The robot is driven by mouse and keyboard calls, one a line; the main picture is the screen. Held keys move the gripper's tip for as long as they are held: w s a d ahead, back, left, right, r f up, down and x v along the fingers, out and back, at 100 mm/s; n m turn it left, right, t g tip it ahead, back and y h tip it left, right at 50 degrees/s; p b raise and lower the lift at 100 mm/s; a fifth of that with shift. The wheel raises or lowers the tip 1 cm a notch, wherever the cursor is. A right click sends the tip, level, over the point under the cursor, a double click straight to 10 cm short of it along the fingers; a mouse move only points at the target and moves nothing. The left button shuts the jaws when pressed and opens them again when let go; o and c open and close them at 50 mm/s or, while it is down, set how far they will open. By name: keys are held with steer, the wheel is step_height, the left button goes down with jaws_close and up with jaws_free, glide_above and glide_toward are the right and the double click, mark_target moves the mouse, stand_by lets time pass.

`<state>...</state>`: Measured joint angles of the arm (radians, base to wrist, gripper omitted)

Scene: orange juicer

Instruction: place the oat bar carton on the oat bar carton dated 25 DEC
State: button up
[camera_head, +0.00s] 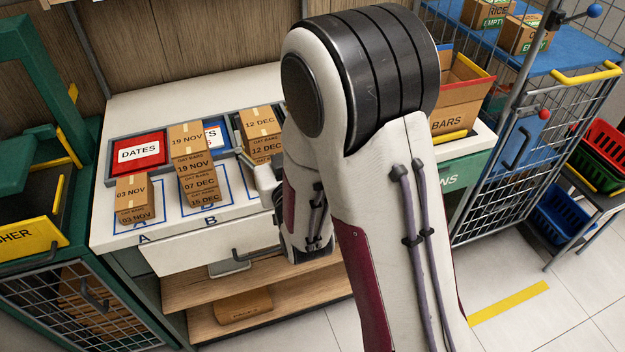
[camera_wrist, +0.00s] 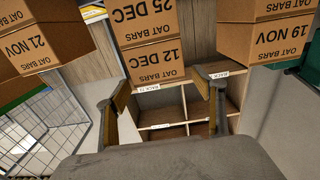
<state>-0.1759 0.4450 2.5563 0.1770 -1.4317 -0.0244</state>
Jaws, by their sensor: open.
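The oat bar carton dated 25 DEC (camera_wrist: 145,14) shows upside down at the top of the wrist view. A carton dated 12 DEC (camera_wrist: 154,60) is stacked directly against it; with the view inverted, 12 DEC is the upper one. The 12 DEC carton (camera_head: 260,122) tops its stack in the head view, the lower part hidden by my arm. My gripper (camera_wrist: 164,92) is open, its fingers apart with no carton between them. The 12 DEC carton lies beyond the fingers. Which carton the task means to move is not clear from the frames.
A 19 NOV carton (camera_head: 187,139) tops a neighbouring stack over 07 DEC and 15 DEC. A 21 NOV carton (camera_wrist: 32,40) shows in the wrist view. A red DATES tray (camera_head: 115,154) lies behind. My arm hides the counter's middle.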

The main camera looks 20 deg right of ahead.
steer(key=shift+r, duration=0.15)
steer(key=shift+d+r+g, duration=0.15)
steer(key=shift+r+g, duration=0.05)
steer(key=shift+g, duration=0.2)
steer(key=shift+s+d+r+g, duration=0.1)
steer(key=shift+s+r+g, duration=0.2)
steer(key=shift+g, duration=0.2)
steer(key=shift+s+d+r+g, duration=0.15)
steer(key=shift+s+r+g, duration=0.15)
steer(key=shift+s+g, duration=0.35)
steer(key=shift+s+d+r+g, duration=0.1)
steer(key=shift+s+r+g, duration=0.15)
steer(key=shift+s+g, duration=0.4)
steer(key=s+d+r+g, duration=0.1)
steer(key=s+g, duration=0.3)
steer(key=s, duration=1)
steer(key=s+d+r+g, duration=0.1)
steer(key=s+d+g, duration=0.2)
steer(key=s, duration=1.2)
steer(key=shift+s+g, duration=0.25)
steer(key=shift+g, duration=0.25)
steer(key=shift+r, duration=0.1)
